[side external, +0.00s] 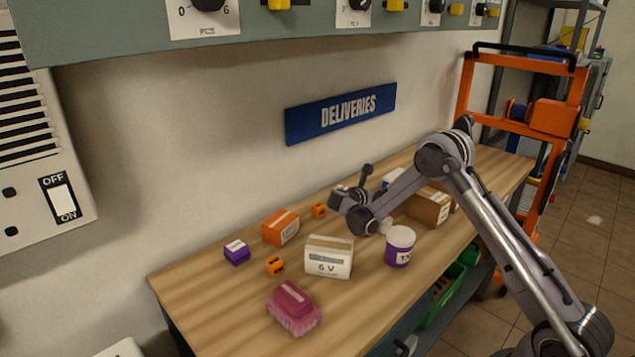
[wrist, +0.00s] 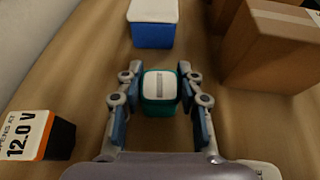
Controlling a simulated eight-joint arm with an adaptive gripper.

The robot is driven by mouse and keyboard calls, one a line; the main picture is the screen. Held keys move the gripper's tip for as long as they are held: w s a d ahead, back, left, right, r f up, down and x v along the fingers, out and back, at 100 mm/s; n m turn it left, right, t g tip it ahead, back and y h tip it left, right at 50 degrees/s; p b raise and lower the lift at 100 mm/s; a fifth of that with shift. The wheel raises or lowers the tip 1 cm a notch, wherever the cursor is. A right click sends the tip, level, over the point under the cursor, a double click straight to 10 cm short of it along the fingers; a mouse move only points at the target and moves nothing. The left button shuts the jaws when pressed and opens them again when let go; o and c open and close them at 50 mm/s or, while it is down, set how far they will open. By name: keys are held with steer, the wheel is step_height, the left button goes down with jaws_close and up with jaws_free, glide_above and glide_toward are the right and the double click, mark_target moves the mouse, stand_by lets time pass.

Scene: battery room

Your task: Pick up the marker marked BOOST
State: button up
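No label reading BOOST is legible in either view, so I cannot tell which thing is that marker. In the wrist view, my gripper (wrist: 159,120) is open, its blue-padded fingers on either side of a small teal block (wrist: 160,108) with a white top and a grey stripe. Gaps show between the block and both fingers. A black block (wrist: 58,138) with a white and orange label reading 12.0 V lies to the left. In the side external view, my arm's end is low over the back of the bench, and the fingertips and teal block cannot be made out.
A blue box (wrist: 153,24) with a white lid lies ahead of the fingers. Cardboard boxes (wrist: 270,50) stand close on the right. The wooden bench (side external: 205,310) also holds a purple tub (side external: 399,247), a white carton (side external: 329,258), a pink brush (side external: 293,308) and an orange box (side external: 281,228).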

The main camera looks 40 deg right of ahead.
steer(key=shift+c, duration=0.8)
steer(key=shift+r, duration=0.1)
